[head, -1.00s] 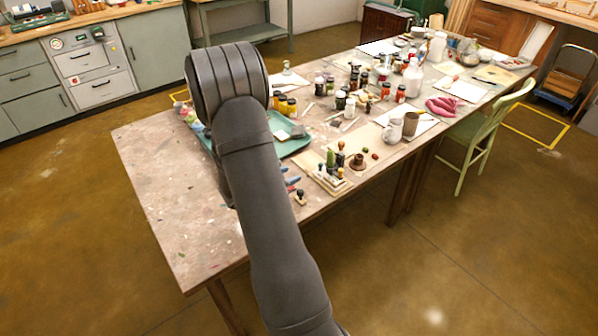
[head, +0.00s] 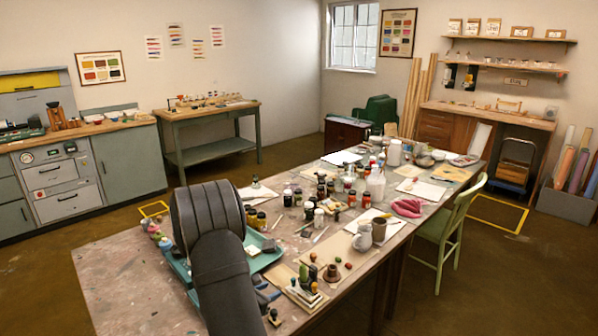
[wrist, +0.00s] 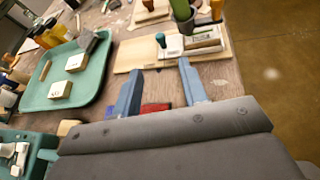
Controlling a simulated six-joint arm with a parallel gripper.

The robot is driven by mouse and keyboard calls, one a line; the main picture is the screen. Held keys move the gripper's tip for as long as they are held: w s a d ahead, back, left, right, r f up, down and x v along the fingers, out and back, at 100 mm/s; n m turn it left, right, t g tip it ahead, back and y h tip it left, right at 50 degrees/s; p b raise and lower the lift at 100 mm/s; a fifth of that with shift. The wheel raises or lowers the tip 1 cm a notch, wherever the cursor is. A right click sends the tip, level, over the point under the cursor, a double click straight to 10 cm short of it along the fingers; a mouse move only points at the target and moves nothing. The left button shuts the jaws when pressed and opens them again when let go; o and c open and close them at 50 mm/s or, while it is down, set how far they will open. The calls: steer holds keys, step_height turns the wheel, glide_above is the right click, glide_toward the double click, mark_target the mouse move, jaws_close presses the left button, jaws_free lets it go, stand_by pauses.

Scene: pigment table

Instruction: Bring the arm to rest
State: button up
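A red block (wrist: 155,107) lies partly hidden by the gripper body between the fingers. A pale wooden board (wrist: 130,55) with stamps lies just beyond the fingertips.
A teal tray (wrist: 94,78) with pale blocks lies left of the fingers in the wrist view. Several jars, cups and bottles crowd the table's far half in the head view. A green chair (head: 455,222) stands at its right side. The table's near left corner is largely bare.

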mark_target(293, 280)
steer(key=x, duration=1.1)
steer(key=shift+w+d+f, duration=0.1)
steer(key=shift+w+d, duration=0.05)
steer(key=shift+w, duration=0.1)
